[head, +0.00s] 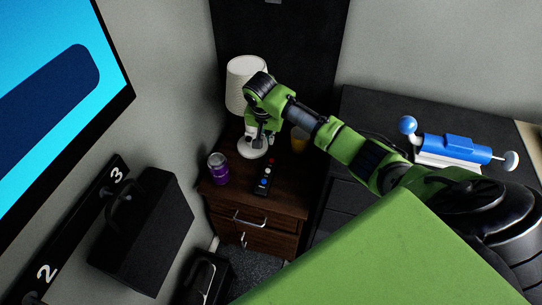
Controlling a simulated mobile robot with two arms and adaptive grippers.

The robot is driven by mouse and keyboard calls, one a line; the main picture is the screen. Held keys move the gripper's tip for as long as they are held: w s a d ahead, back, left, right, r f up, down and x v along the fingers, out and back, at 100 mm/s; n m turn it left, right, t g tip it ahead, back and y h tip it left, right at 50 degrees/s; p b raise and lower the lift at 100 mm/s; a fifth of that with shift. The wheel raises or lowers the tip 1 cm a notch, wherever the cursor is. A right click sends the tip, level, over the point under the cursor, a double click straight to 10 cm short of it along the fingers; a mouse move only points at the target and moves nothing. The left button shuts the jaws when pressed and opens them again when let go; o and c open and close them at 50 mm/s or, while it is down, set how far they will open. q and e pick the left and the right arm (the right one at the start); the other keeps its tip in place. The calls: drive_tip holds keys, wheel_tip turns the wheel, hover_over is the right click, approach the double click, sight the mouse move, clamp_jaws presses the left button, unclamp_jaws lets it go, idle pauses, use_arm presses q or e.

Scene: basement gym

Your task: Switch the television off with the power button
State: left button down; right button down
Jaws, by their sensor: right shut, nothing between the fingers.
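The television (62,95) is at the upper left, and its lit screen shows cyan and dark blue. A dark remote (262,187) with small coloured buttons, including a red one at its far end, lies on the brown nightstand (294,183). My right gripper (260,141) points down above the nightstand, beyond the remote's far end and in front of the lamp. It is shut and empty. I cannot tell its exact height above the top. My left gripper is not in view.
A white lamp (245,85) stands at the back of the nightstand, and a purple can (218,168) at its left. An orange-yellow object (299,140) is partly hidden behind my arm. A blue device (452,149) lies on the black surface at right. A black box (143,230) is at lower left.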

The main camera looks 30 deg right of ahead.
sight(272, 159)
drive_tip(key=x, duration=0.7)
drive_tip(key=b+x, duration=0.1)
drive_tip(key=x, duration=0.3)
drive_tip(key=shift+s+a+f, duration=0.25)
drive_tip(key=shift+a, duration=0.1)
drive_tip(key=shift+f, duration=0.55)
